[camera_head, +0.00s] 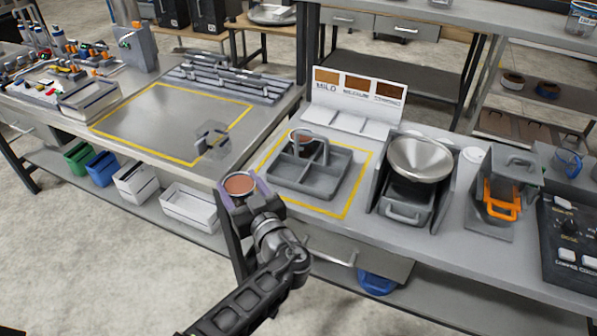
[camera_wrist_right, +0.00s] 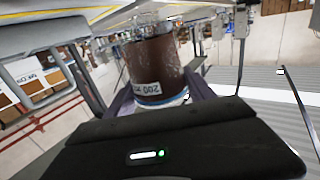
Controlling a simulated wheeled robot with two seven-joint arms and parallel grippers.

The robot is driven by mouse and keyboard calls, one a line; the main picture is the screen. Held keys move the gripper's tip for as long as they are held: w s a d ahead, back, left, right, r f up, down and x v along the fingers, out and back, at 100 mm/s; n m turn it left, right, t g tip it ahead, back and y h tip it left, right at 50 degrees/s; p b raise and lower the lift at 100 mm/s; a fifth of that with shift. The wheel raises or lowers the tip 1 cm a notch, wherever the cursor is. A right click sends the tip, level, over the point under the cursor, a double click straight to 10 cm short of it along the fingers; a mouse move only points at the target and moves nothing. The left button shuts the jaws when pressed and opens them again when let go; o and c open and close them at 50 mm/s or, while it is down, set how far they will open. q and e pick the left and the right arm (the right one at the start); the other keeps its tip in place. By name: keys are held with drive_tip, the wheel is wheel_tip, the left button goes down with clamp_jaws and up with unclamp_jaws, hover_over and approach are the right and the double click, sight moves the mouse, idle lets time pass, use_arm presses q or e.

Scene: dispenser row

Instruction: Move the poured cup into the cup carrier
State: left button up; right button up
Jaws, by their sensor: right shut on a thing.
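The poured cup (camera_head: 240,185) is filled with brown liquid and sits between the fingers of my right gripper (camera_head: 240,194), in front of the bench edge and left of the carrier. In the right wrist view the brown cup (camera_wrist_right: 155,68) shows a "200" label, upside down in the picture, with a finger on each side. The grey cup carrier (camera_head: 283,183) has several compartments and a raised handle, and stands inside a yellow outline on the right bench. Another brown-filled cup (camera_head: 298,136) shows at its back left, partly hidden by the handle. My left gripper is not in view.
A sign board (camera_head: 357,88) with brown swatches stands behind the carrier. A dispenser with a metal funnel bowl (camera_head: 420,158) stands close on its right. A dark gap separates the two benches.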

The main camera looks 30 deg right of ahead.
drive_tip(key=shift+w+a, duration=0.1)
drive_tip(key=shift+w, duration=0.15)
drive_tip(key=shift+r, duration=0.1)
drive_tip(key=shift+s, duration=0.1)
drive_tip(key=w+d+f+m+g+h+b, duration=0.1)
drive_tip(key=w+d+f+m+h+b, duration=0.2)
drive_tip(key=d+f+h, duration=0.4)
drive_tip(key=s+d+r+m+g+h+b, duration=0.1)
drive_tip(key=s+d+r+m+h+b, duration=0.1)
drive_tip(key=d+r, duration=1.4)
wheel_tip(320, 180, up, 4)
drive_tip(key=shift+s+d+f+m+g+h+b, duration=0.15)
drive_tip(key=shift+s+m+g+h+b, duration=0.25)
drive_tip(key=shift+m, duration=0.3)
